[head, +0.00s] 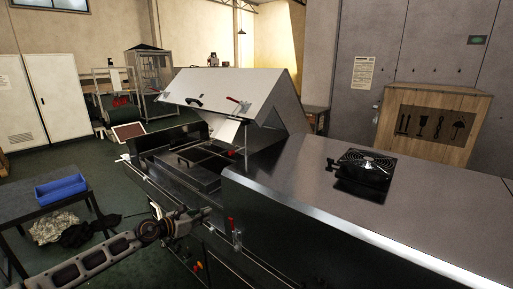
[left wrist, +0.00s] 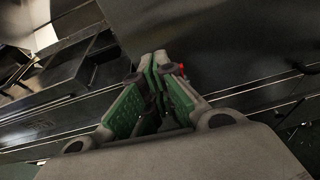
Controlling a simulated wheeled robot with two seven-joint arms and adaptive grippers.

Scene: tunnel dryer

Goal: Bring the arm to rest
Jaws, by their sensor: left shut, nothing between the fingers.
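My left arm comes in from the lower left in the head view, and its gripper (head: 203,213) is near the front side of the tunnel dryer (head: 300,215). In the left wrist view the gripper's green-padded fingers (left wrist: 155,62) come together at the tips with nothing between them. The dryer's metal side and open bay lie beyond the fingers. I cannot tell whether the fingertips touch the dryer. My right gripper does not show in either view.
The dryer's white lid (head: 228,92) stands raised over the open bay. A red-handled clamp (head: 233,228) sticks out on the front side, close to the gripper. A fan (head: 365,168) sits on the hood. A blue bin (head: 61,188) stands on a table at left.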

